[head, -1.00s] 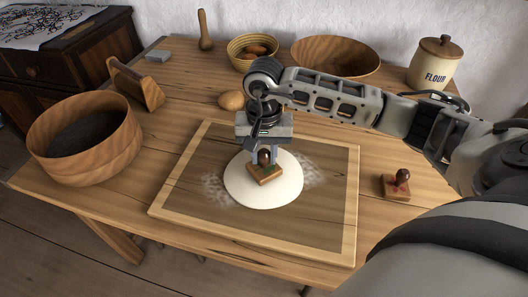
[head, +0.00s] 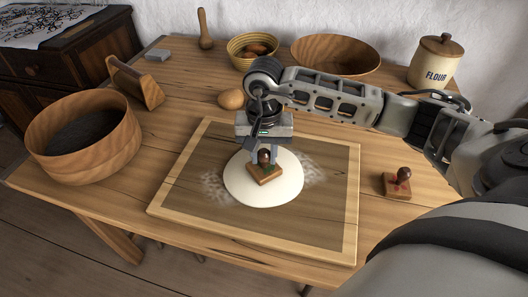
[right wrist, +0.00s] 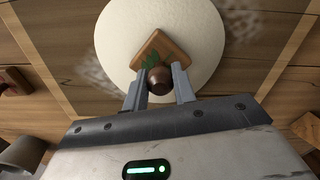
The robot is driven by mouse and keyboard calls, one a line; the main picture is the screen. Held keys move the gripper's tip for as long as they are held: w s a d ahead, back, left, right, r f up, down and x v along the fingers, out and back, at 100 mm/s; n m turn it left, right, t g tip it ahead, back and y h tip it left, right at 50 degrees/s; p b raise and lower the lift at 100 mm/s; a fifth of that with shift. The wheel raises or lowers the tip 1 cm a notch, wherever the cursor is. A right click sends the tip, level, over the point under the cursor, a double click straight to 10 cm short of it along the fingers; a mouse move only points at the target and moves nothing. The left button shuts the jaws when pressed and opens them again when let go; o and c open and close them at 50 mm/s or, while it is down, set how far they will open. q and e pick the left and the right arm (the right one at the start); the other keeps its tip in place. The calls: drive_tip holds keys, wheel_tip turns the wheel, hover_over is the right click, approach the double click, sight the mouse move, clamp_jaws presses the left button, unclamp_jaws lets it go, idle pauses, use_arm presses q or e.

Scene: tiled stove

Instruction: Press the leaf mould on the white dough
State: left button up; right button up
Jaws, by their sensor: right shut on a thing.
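The white dough (head: 290,192) is a flat round on the framed wooden board (head: 335,232), with flour dusted around it. The leaf mould (head: 267,176) is a small square wooden block with a dark round knob and a green leaf mark. My right gripper (head: 264,157) is shut on the knob and holds the mould over the dough's middle. In the right wrist view the mould (right wrist: 150,50) overlaps the dough (right wrist: 200,30), with the knob between the fingers (right wrist: 158,85). Whether its underside touches the dough is hidden. My left gripper is not in view.
A second stamp with a red mark (head: 396,185) stands right of the board. A big wooden sieve (head: 85,150) is at left, and an egg-shaped item (head: 231,99) lies behind the board. A basket (head: 253,40), wooden bowl (head: 335,54) and flour jar (head: 436,62) stand at the back.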

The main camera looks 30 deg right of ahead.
drive_tip(key=shift+s+f, duration=0.1)
drive_tip(key=shift+r+p, duration=1.15)
drive_tip(key=shift+r, duration=0.8)
drive_tip(key=shift+r+p, duration=0.75)
drive_tip(key=shift+r, duration=0.85)
